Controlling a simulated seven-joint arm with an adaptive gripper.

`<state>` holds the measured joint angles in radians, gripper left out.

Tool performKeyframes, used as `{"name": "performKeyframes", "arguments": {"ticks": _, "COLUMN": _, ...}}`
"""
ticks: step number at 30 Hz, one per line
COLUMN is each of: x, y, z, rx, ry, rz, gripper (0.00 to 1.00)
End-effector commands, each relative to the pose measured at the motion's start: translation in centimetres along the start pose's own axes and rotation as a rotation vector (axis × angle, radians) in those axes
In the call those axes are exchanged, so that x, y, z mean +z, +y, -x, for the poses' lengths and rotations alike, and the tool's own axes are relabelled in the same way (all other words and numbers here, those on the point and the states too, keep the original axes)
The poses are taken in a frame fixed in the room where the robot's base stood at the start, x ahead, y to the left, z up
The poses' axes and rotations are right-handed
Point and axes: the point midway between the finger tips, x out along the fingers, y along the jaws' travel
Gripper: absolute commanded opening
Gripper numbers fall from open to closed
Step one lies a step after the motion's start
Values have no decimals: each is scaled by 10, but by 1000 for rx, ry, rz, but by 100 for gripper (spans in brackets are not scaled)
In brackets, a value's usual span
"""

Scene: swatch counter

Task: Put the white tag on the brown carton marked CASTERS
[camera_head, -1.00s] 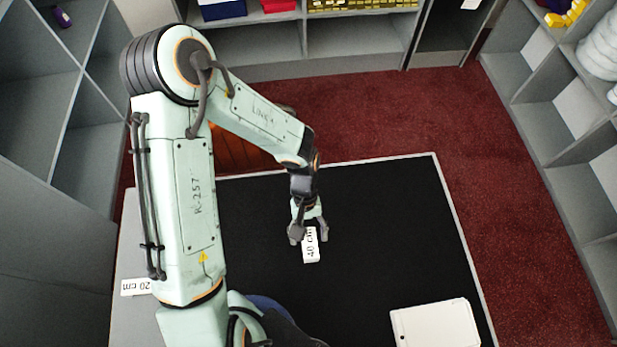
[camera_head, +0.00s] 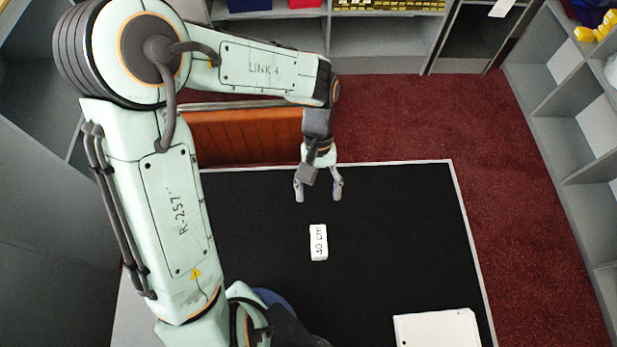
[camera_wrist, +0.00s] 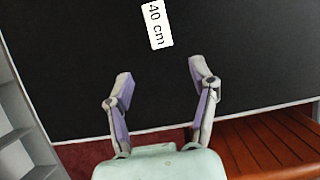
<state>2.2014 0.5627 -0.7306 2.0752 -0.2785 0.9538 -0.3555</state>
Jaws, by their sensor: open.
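A white tag (camera_head: 318,243) marked "40 cm" lies on the black counter top (camera_head: 400,240). It also shows in the wrist view (camera_wrist: 157,24), beyond my fingertips. My gripper (camera_head: 319,197) is open and empty above the far edge of the counter, apart from the tag. In the wrist view my gripper (camera_wrist: 159,68) has its two fingers spread with nothing between them. No brown carton marked CASTERS shows in these frames.
An orange-brown slatted wooden piece (camera_head: 245,137) stands behind the counter's far edge. A white flat panel (camera_head: 437,329) lies at the near right. Grey shelves (camera_head: 575,130) line the right side. The counter around the tag is clear.

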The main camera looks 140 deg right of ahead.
Motion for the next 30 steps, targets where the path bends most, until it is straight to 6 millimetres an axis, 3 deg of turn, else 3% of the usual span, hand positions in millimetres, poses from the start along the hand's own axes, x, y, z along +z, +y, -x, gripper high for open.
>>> {"name": "performKeyframes", "arguments": {"ticks": 7, "x": 0, "y": 0, "z": 4, "rx": 0, "ry": 0, "rz": 0, "gripper": 59}}
{"name": "performKeyframes", "arguments": {"ticks": 10, "x": -3, "y": -13, "z": 8, "rx": 5, "ry": 8, "rz": 37, "gripper": 59}}
{"name": "performKeyframes", "arguments": {"ticks": 11, "x": -6, "y": -23, "z": 10, "rx": 10, "ry": 13, "rz": 65, "gripper": 59}}
{"name": "performKeyframes", "arguments": {"ticks": 14, "x": -10, "y": -80, "z": 24, "rx": 32, "ry": 39, "rz": 232, "gripper": 59}}
{"name": "performKeyframes", "arguments": {"ticks": 17, "x": 7, "y": -166, "z": 36, "rx": 67, "ry": 66, "rz": 496, "gripper": 59}}
{"name": "performKeyframes", "arguments": {"ticks": 18, "x": 23, "y": -200, "z": 38, "rx": 85, "ry": 72, "rz": 614, "gripper": 59}}
{"name": "performKeyframes", "arguments": {"ticks": 20, "x": 56, "y": -244, "z": 38, "rx": 115, "ry": 76, "rz": 794, "gripper": 59}}
{"name": "performKeyframes", "arguments": {"ticks": 21, "x": 81, "y": -268, "z": 36, "rx": 136, "ry": 77, "rz": 916, "gripper": 59}}
{"name": "performKeyframes", "arguments": {"ticks": 24, "x": 153, "y": -306, "z": 26, "rx": 196, "ry": 72, "rz": 1217, "gripper": 59}}
{"name": "performKeyframes", "arguments": {"ticks": 27, "x": 226, "y": -313, "z": 13, "rx": 263, "ry": 65, "rz": 1521, "gripper": 59}}
{"name": "performKeyframes", "arguments": {"ticks": 30, "x": 287, "y": -294, "z": 1, "rx": 330, "ry": 64, "rz": 1814, "gripper": 59}}
